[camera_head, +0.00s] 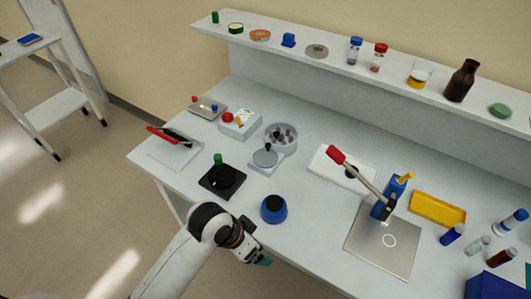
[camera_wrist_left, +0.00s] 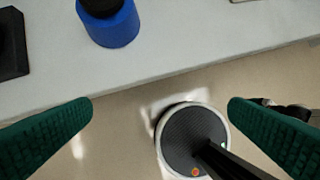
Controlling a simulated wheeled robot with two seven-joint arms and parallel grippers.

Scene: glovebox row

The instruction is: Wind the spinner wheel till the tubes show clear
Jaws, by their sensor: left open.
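The likely spinner is a grey round bowl (camera_head: 292,131) with several small tubes inside, on the bench's left half. A pale disc wheel (camera_head: 264,158) with an upright black knob sits on a white base at its front. The tubes are too small to tell whether they are clear. My left gripper (camera_head: 264,260) hangs past the bench's front edge, well in front of the wheel and apart from it. In the left wrist view its green fingers (camera_wrist_left: 160,105) are wide apart with nothing between them. The spinner is out of that view. My right gripper is not in view.
A blue pot with a black top (camera_head: 273,208) stands near the front edge, close to my left arm. A black base with a green knob (camera_head: 222,181) is left of it. A red-handled lever (camera_head: 357,168) stands right of the spinner. A shelf (camera_head: 385,77) runs behind.

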